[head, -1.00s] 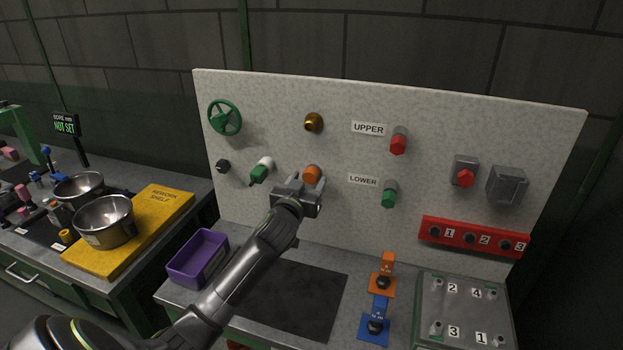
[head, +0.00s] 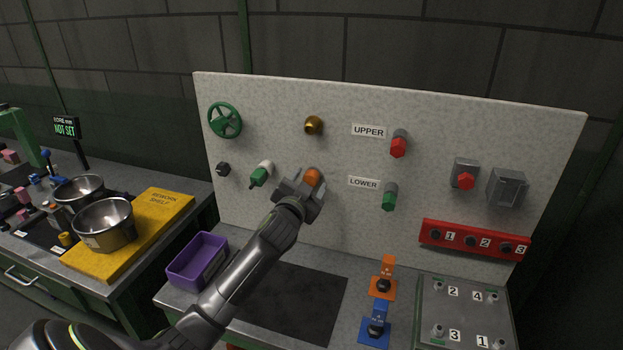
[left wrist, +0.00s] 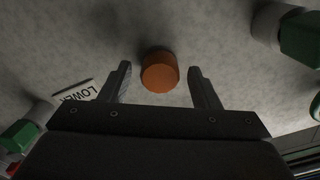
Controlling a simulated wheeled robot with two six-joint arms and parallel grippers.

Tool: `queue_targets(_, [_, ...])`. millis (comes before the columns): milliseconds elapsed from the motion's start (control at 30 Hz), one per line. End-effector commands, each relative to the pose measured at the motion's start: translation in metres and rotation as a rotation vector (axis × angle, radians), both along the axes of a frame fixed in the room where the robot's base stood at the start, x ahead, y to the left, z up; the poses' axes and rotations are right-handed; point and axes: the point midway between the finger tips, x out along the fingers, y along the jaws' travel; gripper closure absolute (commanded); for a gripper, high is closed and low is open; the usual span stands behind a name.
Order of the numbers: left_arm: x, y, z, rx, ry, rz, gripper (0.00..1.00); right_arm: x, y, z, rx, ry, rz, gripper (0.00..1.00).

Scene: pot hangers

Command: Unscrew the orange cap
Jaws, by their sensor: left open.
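The orange cap (head: 313,176) is a short round knob on the upright speckled board (head: 260,215). In the left wrist view the cap (left wrist: 160,72) sits between the fingers of my left gripper (left wrist: 160,80), with a visible gap on both sides. My left gripper (head: 304,186) is open and empty in front of the board. In the head view its hand hides the lower left part of the cap. My right gripper is not in view.
A green-tipped fitting (head: 260,175) is left of the cap, with a brass knob (head: 313,125) above. A green-capped fitting (head: 389,198) is on the right. A purple bin (head: 197,260) and a dark mat (head: 285,300) lie below on the bench.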

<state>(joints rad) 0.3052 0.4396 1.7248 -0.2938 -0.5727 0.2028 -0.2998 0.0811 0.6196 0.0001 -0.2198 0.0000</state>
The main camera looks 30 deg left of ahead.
Motion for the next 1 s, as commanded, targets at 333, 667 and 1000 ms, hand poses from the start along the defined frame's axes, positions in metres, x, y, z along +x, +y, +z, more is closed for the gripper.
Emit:
queue_targets(333, [-0.0001, -0.0001, -0.0001, 0.378, 0.091, 0.0, 0.44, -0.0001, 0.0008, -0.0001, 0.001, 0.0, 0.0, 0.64])
queue_targets(667, [-0.0001, -0.0001, -0.0001, 0.553, 0.133, 0.0, 0.44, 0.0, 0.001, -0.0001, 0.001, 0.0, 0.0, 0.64])
queue_targets(1000, [0.0, -0.0001, 0.0, 0.55, 0.132, 0.0, 0.71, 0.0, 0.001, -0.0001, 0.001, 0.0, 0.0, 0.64])
